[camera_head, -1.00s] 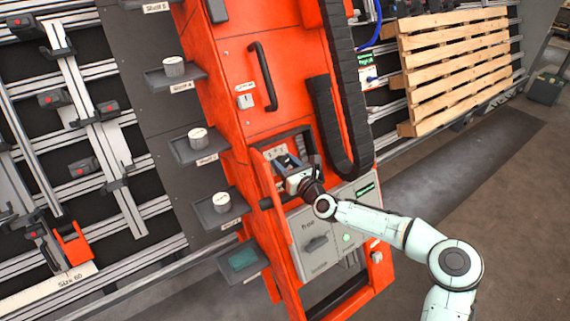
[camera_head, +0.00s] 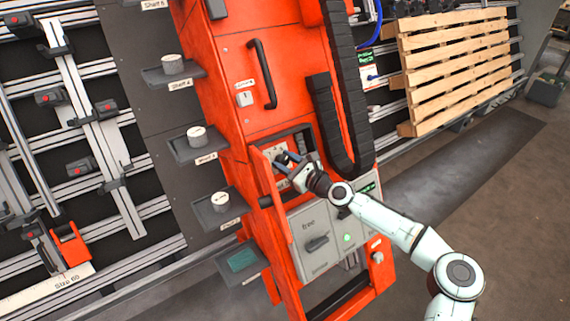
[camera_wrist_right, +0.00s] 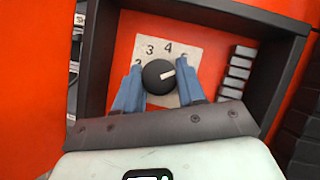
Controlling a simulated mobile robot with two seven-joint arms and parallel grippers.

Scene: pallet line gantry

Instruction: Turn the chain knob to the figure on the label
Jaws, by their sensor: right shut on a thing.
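The chain knob (camera_wrist_right: 158,78) is round and black with a white pointer mark, in front of a pale dial plate (camera_wrist_right: 152,38). I read 3 and 4 on the plate; other figures are partly covered. The pointer aims right and slightly up, to the right of the 4. My right gripper (camera_wrist_right: 160,84) is shut on the knob, one blue finger on each side. I cannot make out a label giving a figure. My left gripper is not in view.
A dark frame (camera_wrist_right: 215,10) surrounds the recess, with grey blocks (camera_wrist_right: 236,70) right of the dial. Below is a grey panel (camera_head: 300,228) with a lever. Shelves with round pieces (camera_head: 196,138) stand left, a pallet (camera_head: 455,60) right.

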